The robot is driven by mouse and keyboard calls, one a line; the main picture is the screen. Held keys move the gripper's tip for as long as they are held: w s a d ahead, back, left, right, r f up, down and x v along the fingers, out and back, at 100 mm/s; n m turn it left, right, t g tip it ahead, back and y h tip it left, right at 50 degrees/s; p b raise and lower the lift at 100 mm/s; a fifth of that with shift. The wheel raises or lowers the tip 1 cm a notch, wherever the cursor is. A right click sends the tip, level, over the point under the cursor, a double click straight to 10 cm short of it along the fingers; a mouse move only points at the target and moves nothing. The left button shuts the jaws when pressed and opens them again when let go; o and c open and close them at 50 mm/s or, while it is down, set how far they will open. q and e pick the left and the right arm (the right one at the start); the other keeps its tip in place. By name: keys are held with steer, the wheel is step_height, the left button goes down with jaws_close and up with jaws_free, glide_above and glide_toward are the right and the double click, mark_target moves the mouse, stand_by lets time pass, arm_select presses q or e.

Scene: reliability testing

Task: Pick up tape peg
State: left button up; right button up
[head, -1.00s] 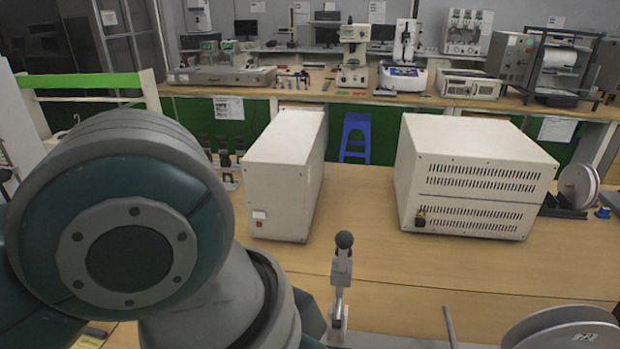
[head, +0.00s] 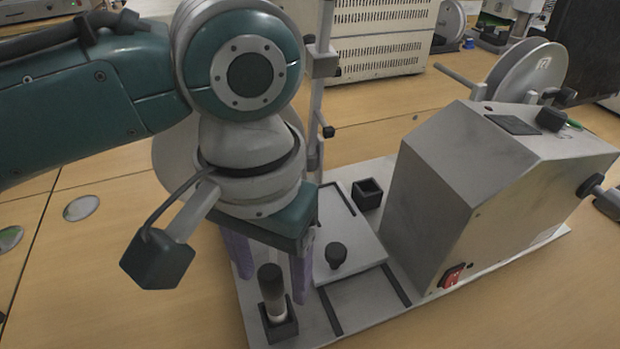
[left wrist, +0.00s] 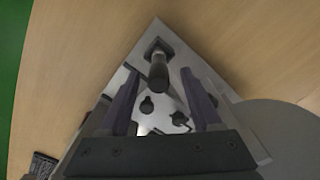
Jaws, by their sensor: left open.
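The tape peg looks to be the upright cylinder (head: 270,283) with a black top and pale lower part. It stands in a small black square holder (head: 282,329) at the near corner of the machine's metal base plate. My left gripper (head: 271,288) points down over the peg, its two purplish fingers open on either side of it. In the left wrist view the peg (left wrist: 158,72) shows between the fingers of the gripper (left wrist: 158,85), with a gap on each side. I cannot tell whether a finger touches it. My right gripper is not in view.
A grey sloped machine (head: 475,190) with a red switch stands on the base plate to the right. A black knob (head: 336,255) and an empty black square socket (head: 367,192) are close to the gripper. A vertical post rises behind it.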

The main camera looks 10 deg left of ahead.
mark_target(275, 300)
arm_select(q)
steer(key=f+b, duration=0.1)
steer(key=f, duration=0.4)
steer(key=shift+s+f, duration=0.15)
steer(key=shift+s, duration=0.05)
steer(key=shift+c, duration=0.2)
jaws_close()
